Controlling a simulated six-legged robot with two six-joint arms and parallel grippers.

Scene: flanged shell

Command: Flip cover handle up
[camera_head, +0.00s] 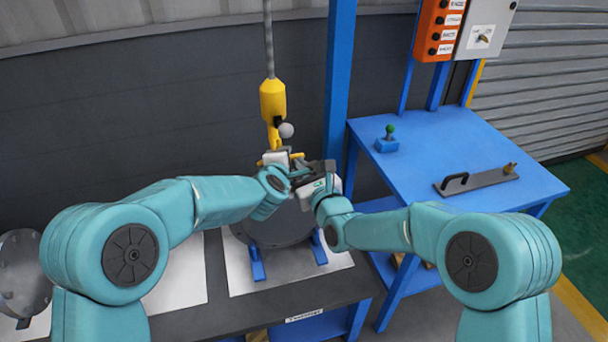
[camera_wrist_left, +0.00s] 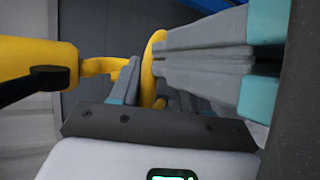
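The dark round shell (camera_head: 272,226) stands on blue supports, and my arms hide its upper part. I cannot make out a cover handle on it. My left gripper (camera_head: 277,160) is by the yellow hoist hook (camera_head: 273,135), at the top of the shell. In the left wrist view, a curved yellow strip (camera_wrist_left: 152,65) lies between its fingers (camera_wrist_left: 150,92); whether they grip it is unclear. Grey and teal fingers (camera_wrist_left: 215,62), apparently of my right gripper, come in close from the right. My right gripper (camera_head: 316,176) is beside the left one; its fingertips are hard to see.
The yellow hoist body (camera_head: 273,100) hangs from above, near both grippers. A blue post (camera_head: 339,90) stands just behind. The blue table (camera_head: 440,145) on the right carries a grey plate (camera_head: 478,181) with a black handle, and a green-topped joystick (camera_head: 388,141). Another flanged disc (camera_head: 22,272) is at left.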

